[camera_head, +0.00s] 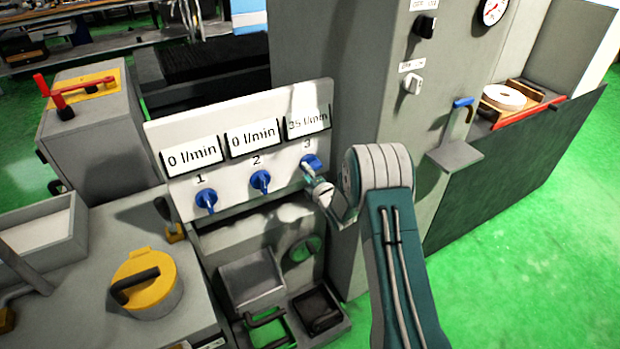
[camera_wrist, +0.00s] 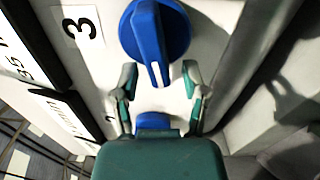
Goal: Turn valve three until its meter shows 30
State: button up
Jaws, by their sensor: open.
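Valve three (camera_head: 311,162) is a blue round knob with a raised grip and a white pointer line, under the label 3 on a white panel (camera_head: 160,130). Its meter (camera_head: 307,121) appears to read 35 l/min. In the wrist view the knob (camera_wrist: 156,32) is at the top centre. My gripper (camera_wrist: 159,78) is open, its two fingers spread on either side of the grip's lower end. I cannot tell whether they touch it. In the head view my gripper (camera_head: 312,180) is at valve three, partly hidden by my arm.
Blue valves one (camera_head: 206,200) and two (camera_head: 260,181) sit to the left, with meters (camera_head: 192,156) and (camera_head: 252,138) at 0 l/min. A grey machine column (camera_head: 375,110) stands close on the right. A yellow-lidded pot (camera_head: 150,285) and trays (camera_head: 252,278) are below.

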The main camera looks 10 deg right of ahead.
jog(key=v, duration=1.1)
jog(key=shift+s, duration=0.35)
